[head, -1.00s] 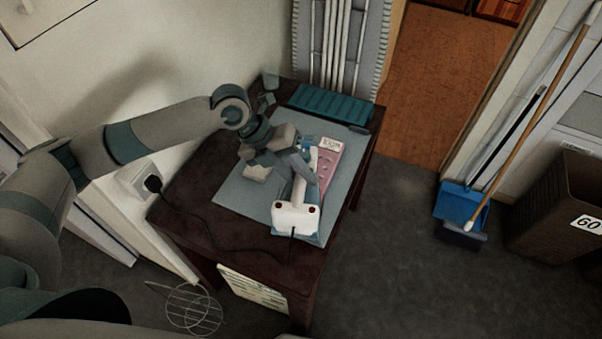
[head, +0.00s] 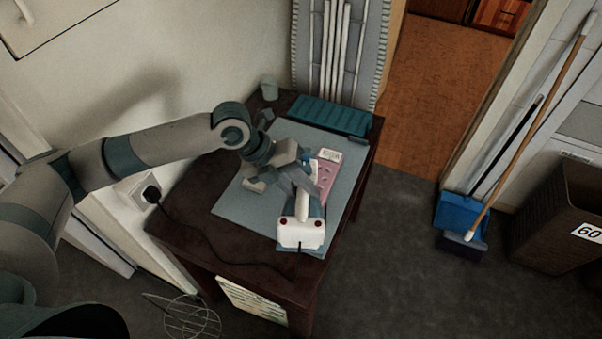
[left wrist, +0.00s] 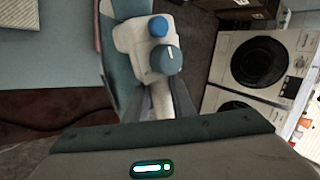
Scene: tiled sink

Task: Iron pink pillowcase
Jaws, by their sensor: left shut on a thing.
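A pink pillowcase (head: 326,172) lies on a blue-grey mat (head: 240,204) on a dark wooden table, with a white label at its far end. A white and blue iron (head: 300,233) rests over the near part of the pillowcase and hides some of it. My left gripper (head: 307,190) is shut on the iron's handle. In the left wrist view, the iron (left wrist: 135,40) with its blue dial and button sits between the fingers (left wrist: 165,97). Whether the soleplate touches the cloth cannot be told. My right gripper is not in view.
A teal ribbed tray (head: 330,114) and small cups (head: 268,90) stand at the table's far end. The iron's black cord (head: 200,250) runs across the table to a wall socket (head: 140,190). A broom and blue dustpan (head: 460,210) and a bin (head: 560,225) stand right.

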